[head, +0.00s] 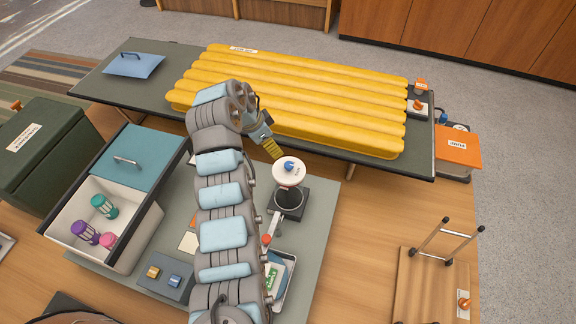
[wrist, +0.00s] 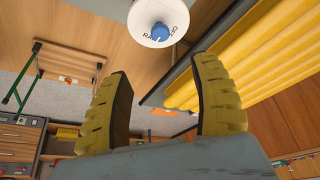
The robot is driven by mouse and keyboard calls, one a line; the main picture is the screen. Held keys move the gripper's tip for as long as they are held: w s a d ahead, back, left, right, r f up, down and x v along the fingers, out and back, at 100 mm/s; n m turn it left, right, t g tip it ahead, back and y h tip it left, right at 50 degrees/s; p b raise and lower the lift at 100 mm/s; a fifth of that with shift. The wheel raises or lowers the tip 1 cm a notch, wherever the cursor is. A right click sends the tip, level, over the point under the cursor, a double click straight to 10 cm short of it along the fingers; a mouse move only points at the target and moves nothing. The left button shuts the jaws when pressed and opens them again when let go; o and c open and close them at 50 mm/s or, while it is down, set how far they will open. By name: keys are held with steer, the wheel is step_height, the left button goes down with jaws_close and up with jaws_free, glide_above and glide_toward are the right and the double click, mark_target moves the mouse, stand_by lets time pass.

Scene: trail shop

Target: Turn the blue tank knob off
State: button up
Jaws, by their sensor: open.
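A blue knob (head: 289,165) sits on a white round dial, which tops a dark stand (head: 291,203) on the grey table. In the wrist view the knob (wrist: 160,31) is ahead of my fingers, on a white dial (wrist: 149,12) with partly covered black letters. Another small blue piece (head: 444,118) shows behind an orange-fronted box (head: 457,147) at the right; I cannot tell which blue part is the tank's. My gripper (head: 271,147) is open and empty, just up-left of the white dial. Its yellow fingers (wrist: 163,72) stand apart and do not visibly touch the knob.
A yellow ribbed mattress (head: 300,100) covers much of the bench behind my gripper. A bin (head: 98,222) with bottles, a teal lid (head: 125,158) and a tray (head: 284,282) share the grey table with the stand. A wooden cart (head: 436,285) stands at the lower right.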

mark_target(288, 165)
steer(key=b+x, duration=0.3)
steer(key=x, duration=0.8)
steer(key=shift+d+f, duration=0.1)
steer(key=shift+f, duration=0.35)
steer(key=shift+b+x, duration=0.95)
steer(key=shift+x, duration=0.55)
jaws_close()
